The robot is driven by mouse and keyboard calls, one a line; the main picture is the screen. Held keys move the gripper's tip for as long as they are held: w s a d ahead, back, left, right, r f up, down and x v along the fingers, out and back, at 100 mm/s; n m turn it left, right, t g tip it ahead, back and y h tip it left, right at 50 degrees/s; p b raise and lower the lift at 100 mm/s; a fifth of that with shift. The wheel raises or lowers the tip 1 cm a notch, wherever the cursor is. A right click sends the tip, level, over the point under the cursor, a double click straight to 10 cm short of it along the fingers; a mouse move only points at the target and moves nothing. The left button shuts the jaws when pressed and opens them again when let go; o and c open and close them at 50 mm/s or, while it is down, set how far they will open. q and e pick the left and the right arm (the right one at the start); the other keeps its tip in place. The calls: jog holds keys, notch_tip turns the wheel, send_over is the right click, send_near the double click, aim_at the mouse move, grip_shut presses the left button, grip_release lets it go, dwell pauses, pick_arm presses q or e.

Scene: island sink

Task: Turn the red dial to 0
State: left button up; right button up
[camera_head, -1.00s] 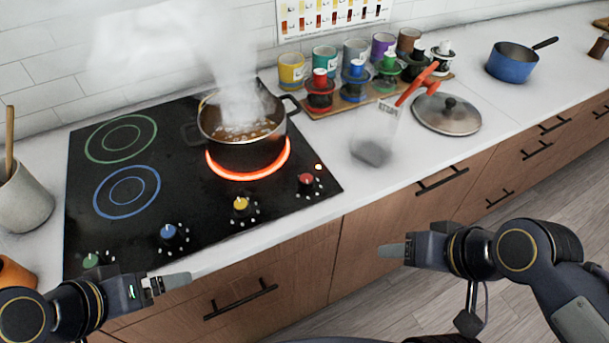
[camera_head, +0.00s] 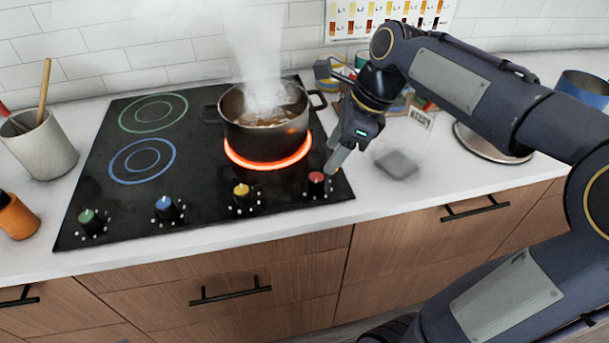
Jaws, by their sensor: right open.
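The red dial (camera_head: 316,180) is at the right end of the row of knobs on the black cooktop (camera_head: 205,205). A burner glows orange-red under a steaming dark pot (camera_head: 262,130) behind it. The small marks around the dial are too small to read. My right gripper (camera_head: 338,160) reaches in from the right, its fingertips pointing down just above and to the right of the red dial. It looks apart from the dial, and it is open. My left gripper is out of the picture.
Yellow (camera_head: 241,192), blue (camera_head: 166,205) and green (camera_head: 88,217) knobs stand left of the red dial. A clear container (camera_head: 396,163) stands on the counter right of the gripper. A lid (camera_head: 480,145) lies farther right, partly behind my arm. The counter's front strip is clear.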

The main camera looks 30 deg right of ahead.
aim_at(317, 177)
jog(key=b+x, duration=0.1)
jog(key=x, duration=0.6)
jog(key=shift+f, duration=0.2)
jog(key=c, duration=1)
